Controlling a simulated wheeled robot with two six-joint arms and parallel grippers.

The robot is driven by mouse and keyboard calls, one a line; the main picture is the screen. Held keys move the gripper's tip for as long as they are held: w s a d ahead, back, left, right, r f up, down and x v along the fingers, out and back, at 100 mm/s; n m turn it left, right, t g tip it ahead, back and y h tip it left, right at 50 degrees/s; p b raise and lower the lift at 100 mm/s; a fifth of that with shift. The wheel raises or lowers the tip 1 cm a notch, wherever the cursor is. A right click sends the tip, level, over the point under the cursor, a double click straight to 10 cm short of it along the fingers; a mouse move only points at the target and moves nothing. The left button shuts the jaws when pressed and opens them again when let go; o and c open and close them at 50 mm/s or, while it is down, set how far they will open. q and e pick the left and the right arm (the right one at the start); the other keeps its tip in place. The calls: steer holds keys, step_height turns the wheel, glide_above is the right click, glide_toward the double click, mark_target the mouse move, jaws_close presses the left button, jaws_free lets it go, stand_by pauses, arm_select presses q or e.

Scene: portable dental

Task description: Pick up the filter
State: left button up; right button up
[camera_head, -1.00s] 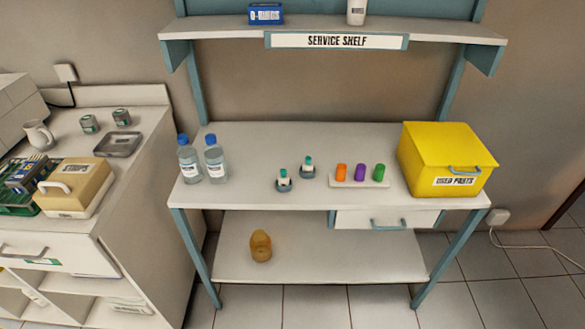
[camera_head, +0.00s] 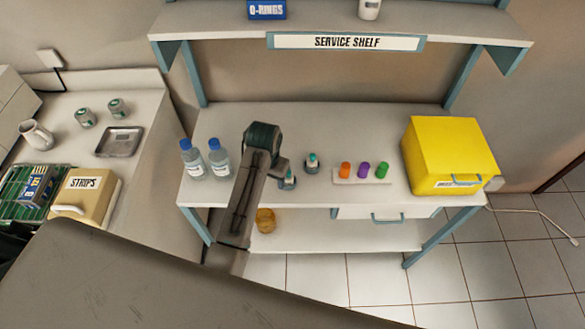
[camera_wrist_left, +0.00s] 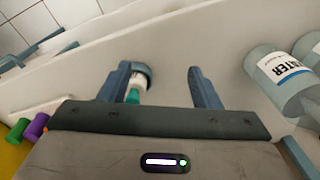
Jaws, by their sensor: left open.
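Two small white pieces with teal tops stand in round grey holders on the service table: the left piece (camera_head: 288,178) and the right piece (camera_head: 312,160). Neither is labelled filter, so I cannot tell for sure which thing is the filter. My left gripper (camera_head: 280,168) is over the table close to the left piece, its fingers hardly showing in the head view. My right gripper is not in view.
Two water bottles (camera_head: 219,158) stand left of the gripper. An orange, purple and green set (camera_head: 364,171) on a white holder and a yellow box (camera_head: 448,160) stand to the right. The service shelf (camera_head: 440,23) overhangs behind. A brown object (camera_head: 265,220) is below.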

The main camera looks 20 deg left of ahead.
arm_select(q)
steer(key=shift+m+g, duration=0.3)
steer(key=shift+m, duration=0.1)
steer(key=w+d+r, duration=0.1)
steer(key=r, duration=0.1)
steer(key=w+d+r, duration=0.1)
steer(key=w+r, duration=0.1)
steer(key=w+d+r, duration=0.1)
steer(key=w+r, duration=0.1)
steer(key=shift+w+d+p, duration=0.15)
steer(key=shift+d+p, duration=0.1)
steer(key=shift+p, duration=0.05)
steer(key=shift+w+d+r, duration=0.1)
steer(key=shift+w, duration=0.15)
steer(key=shift+w+f, duration=0.1)
steer(key=shift+f, duration=0.25)
steer(key=p, duration=0.2)
glide_above(288, 177)
steer(key=f, duration=0.3)
steer(key=w+f, duration=0.1)
steer(key=shift+a+f, duration=0.15)
steer(key=shift+a, duration=0.1)
steer(key=shift+d+f+p, duration=0.1)
steer(key=shift+f+p, duration=0.2)
steer(key=shift+f, duration=0.3)
step_height(288, 177, down, 3)
steer(key=shift+s+f+p, duration=0.15)
steer(key=shift+f+p, duration=0.05)
steer(key=shift+p, duration=0.6)
steer(key=shift+f, duration=0.5)
